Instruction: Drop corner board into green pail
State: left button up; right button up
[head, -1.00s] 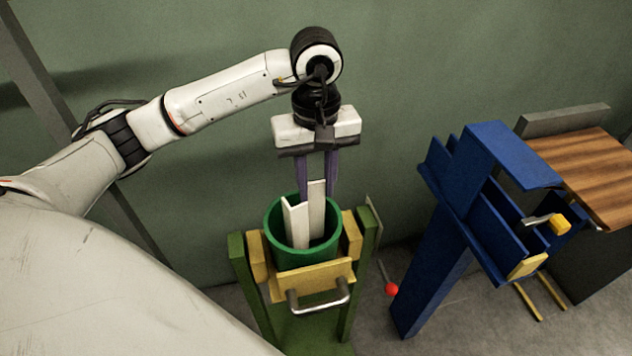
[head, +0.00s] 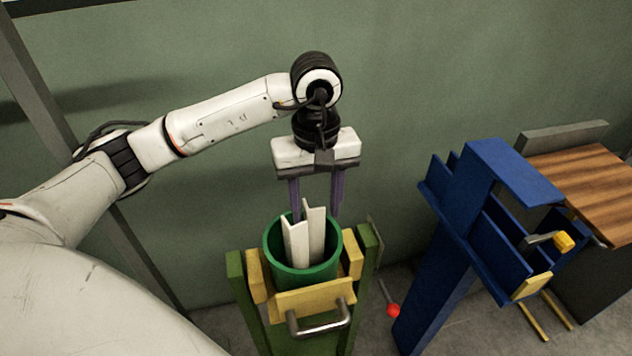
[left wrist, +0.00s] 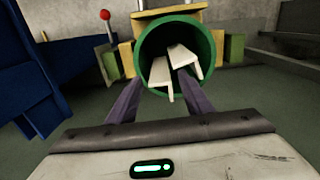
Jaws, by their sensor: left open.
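The green pail (head: 303,270) stands in a yellow and green holder. The corner board (head: 297,240), white and L-shaped in section, stands in the pail with its upper end above the rim. In the left wrist view the board (left wrist: 184,62) shows inside the pail's (left wrist: 148,48) round mouth. My left gripper (head: 318,212) is above the pail, pointing down. Its two purple fingers are spread apart, open, with the board's top near and between their tips; I see no grip on it. The board's lower end is hidden in the pail. My right gripper is not in view.
The holder has a yellow front with a metal handle (head: 320,318). A red ball-topped lever (head: 393,310) is right of it. A blue rack (head: 475,215) and a wood-topped table (head: 590,190) stand further right. A green wall is behind.

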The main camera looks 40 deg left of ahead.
pick_arm(q)
notch_tip(320, 180, up, 13)
jog(key=p, duration=0.1)
dwell(0.7)
